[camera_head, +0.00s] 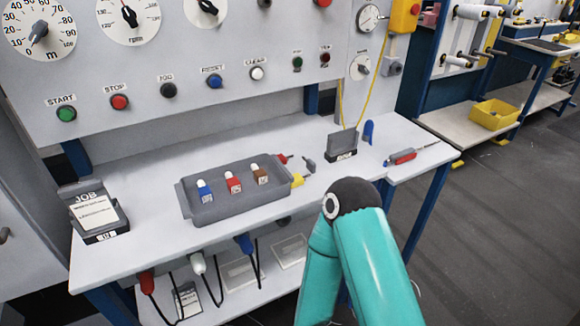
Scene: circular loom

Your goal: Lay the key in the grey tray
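The grey tray (238,211) lies on the white bench. Three small blocks with white tops stand in it: a blue one (204,192), a red one (233,183) and a brown one (259,174). At the tray's right end are a small yellow piece (297,181), a red-tipped piece (283,159) and a dark piece (308,165). They are too small for me to tell whether one is the key. A teal arm link of mine rises from the bottom, right of centre. Neither gripper is in view.
A job card holder (96,212) stands at the bench's left end. A dark holder (342,145), a blue object (368,132) and a red-handled screwdriver (403,157) are at the right. A button panel (190,60) rises behind. The bench in front of the tray is clear.

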